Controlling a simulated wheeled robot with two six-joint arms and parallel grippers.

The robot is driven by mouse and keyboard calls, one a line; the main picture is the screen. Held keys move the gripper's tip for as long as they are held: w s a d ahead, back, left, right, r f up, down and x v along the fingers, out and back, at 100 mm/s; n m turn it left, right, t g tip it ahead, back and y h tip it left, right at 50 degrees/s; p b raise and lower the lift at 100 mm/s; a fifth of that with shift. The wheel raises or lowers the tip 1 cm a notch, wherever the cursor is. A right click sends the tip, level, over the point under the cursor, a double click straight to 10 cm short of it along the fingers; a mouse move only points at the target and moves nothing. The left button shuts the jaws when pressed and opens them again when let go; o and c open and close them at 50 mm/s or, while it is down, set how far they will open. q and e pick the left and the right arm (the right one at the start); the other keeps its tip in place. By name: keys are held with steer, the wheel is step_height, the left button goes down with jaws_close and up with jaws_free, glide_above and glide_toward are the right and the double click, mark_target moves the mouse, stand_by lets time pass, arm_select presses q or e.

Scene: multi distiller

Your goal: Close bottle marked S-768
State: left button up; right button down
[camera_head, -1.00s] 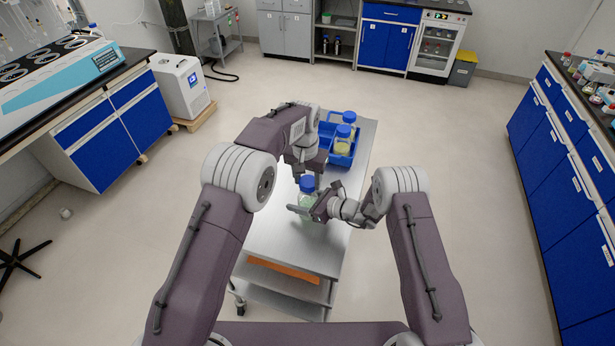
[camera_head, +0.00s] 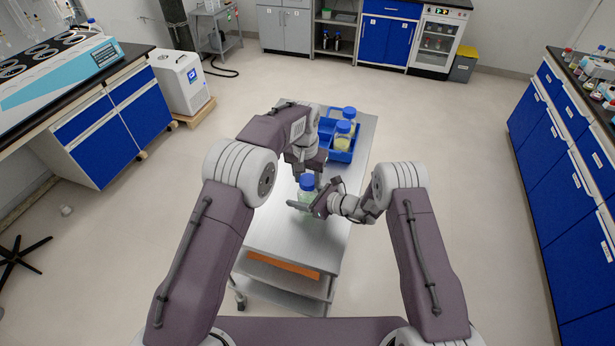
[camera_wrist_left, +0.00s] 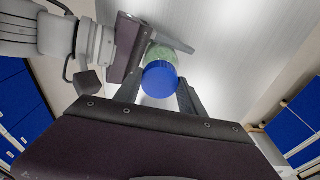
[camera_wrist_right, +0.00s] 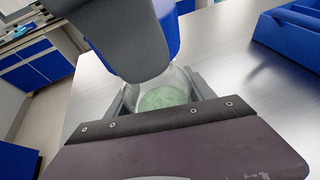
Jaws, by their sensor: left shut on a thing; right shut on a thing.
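A clear bottle with green contents (camera_head: 304,197) stands near the middle of the steel cart (camera_head: 285,234), with a blue cap (camera_head: 307,181) on its neck. My left gripper (camera_head: 308,176) comes from above and is shut on the blue cap; in the left wrist view the cap (camera_wrist_left: 160,80) sits between its fingers. My right gripper (camera_head: 306,205) comes from the right and is shut around the bottle's body. In the right wrist view the green contents (camera_wrist_right: 163,98) show between its fingers, with the left gripper (camera_wrist_right: 135,45) covering much of the top. No label is readable.
A blue rack (camera_head: 342,155) with blue-capped bottles of yellowish contents (camera_head: 343,135) stands at the cart's far end. The cart top in front of the bottle is clear. Blue cabinets (camera_head: 570,165) stand to the right.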

arm_select(q)
steer(key=shift+f, duration=0.15)
steer(key=m, duration=0.9)
steer(key=shift+w+a+g+h, duration=0.1)
steer(key=shift+w+g+h, duration=0.05)
steer(key=shift+g+h, duration=0.25)
steer(key=m, duration=0.5)
steer(key=shift+w+f+m+g, duration=0.1)
steer(key=shift+m+g, duration=0.2)
steer(key=shift+m, duration=0.1)
steer(key=m, duration=0.4)
steer(key=shift+m+g, duration=0.3)
steer(key=shift+m, duration=0.1)
steer(key=o, duration=1.8)
steer(key=shift+o, duration=0.2)
